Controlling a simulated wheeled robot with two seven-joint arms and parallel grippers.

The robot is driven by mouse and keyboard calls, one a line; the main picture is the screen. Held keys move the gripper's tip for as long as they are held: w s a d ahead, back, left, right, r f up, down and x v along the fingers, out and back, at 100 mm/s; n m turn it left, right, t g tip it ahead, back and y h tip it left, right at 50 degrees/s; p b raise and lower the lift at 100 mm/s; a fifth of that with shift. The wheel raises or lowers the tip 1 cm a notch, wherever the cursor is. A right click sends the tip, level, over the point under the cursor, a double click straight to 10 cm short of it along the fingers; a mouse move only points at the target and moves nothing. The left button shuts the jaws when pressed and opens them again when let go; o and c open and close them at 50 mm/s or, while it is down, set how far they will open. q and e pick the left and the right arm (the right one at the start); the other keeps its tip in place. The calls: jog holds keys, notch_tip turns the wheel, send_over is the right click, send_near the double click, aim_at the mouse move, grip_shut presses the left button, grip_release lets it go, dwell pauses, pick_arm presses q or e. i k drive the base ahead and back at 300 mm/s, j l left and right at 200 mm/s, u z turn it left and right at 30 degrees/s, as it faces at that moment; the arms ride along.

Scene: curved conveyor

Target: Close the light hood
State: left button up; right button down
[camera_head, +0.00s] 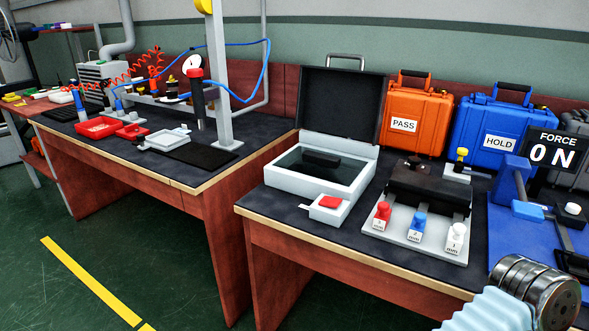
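The light hood looks to be the white box (283,177) with a raised black lid (343,103) on the right-hand workbench. The lid stands up steeply at the back of the box, so the hood is open. A metal handle (345,57) sits at the lid's top edge. A small black object (320,159) lies inside on the dark floor of the box. Neither of my grippers shows. A ribbed pale blue sleeve with a metal end, which looks like part of my arm, enters at the bottom right, apart from the hood.
A small white box with a red top (330,202) stands before the hood. Right of it is a grey plate (412,236) with red, blue and white knobs. Orange PASS (412,115) and blue HOLD (497,128) cases stand behind. A FORCE display (554,150) is at right.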

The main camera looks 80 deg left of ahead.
aim_at(344, 102)
jog(key=u, duration=2.65)
